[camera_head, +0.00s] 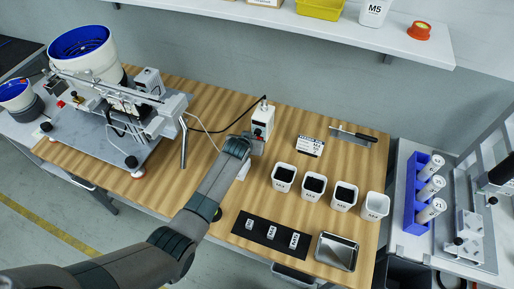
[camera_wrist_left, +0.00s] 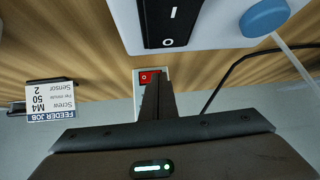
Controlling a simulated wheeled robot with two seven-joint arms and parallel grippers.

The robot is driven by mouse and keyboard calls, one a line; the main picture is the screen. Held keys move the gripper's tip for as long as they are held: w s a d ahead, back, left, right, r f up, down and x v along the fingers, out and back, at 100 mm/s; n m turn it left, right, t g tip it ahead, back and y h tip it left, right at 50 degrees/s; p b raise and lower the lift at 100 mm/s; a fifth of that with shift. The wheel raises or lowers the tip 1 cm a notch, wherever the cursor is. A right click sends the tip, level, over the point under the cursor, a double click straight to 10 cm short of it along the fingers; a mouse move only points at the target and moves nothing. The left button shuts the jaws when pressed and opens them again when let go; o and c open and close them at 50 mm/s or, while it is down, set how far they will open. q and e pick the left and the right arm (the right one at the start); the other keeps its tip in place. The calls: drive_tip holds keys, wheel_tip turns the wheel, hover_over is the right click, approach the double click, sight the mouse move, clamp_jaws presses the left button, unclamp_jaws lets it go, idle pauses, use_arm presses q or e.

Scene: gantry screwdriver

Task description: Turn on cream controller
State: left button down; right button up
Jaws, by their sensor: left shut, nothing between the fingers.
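A cream-white controller box (camera_head: 263,117) stands upright toward the back of the wooden table. It has a small red switch (camera_wrist_left: 148,77) on its front, seen in the left wrist view with the fingers just in front of it. My left gripper (camera_head: 258,143) is shut and empty, its tips close to the switch side of this box; I cannot tell whether they touch it. The fingers also show in the left wrist view (camera_wrist_left: 157,88) and hide part of the box. My right gripper is not in view.
Cables run behind. White bins (camera_head: 314,185), a feeder job card (camera_head: 310,146) and a screwdriver (camera_head: 353,134) are to the right.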

use_arm(q)
drive_tip(key=shift+w+r, duration=0.1)
drive_tip(key=shift+r, duration=0.05)
drive_tip(key=shift+d, duration=0.2)
drive_tip(key=shift+s+d+p, duration=0.3)
drive_tip(key=shift+s+d, duration=0.05)
drive_tip(key=shift+d, duration=0.15)
drive_tip(key=shift+d+f, duration=0.15)
drive_tip(key=shift+f, duration=0.05)
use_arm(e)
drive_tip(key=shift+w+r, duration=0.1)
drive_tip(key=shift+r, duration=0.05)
use_arm(q)
drive_tip(key=shift+a, duration=0.2)
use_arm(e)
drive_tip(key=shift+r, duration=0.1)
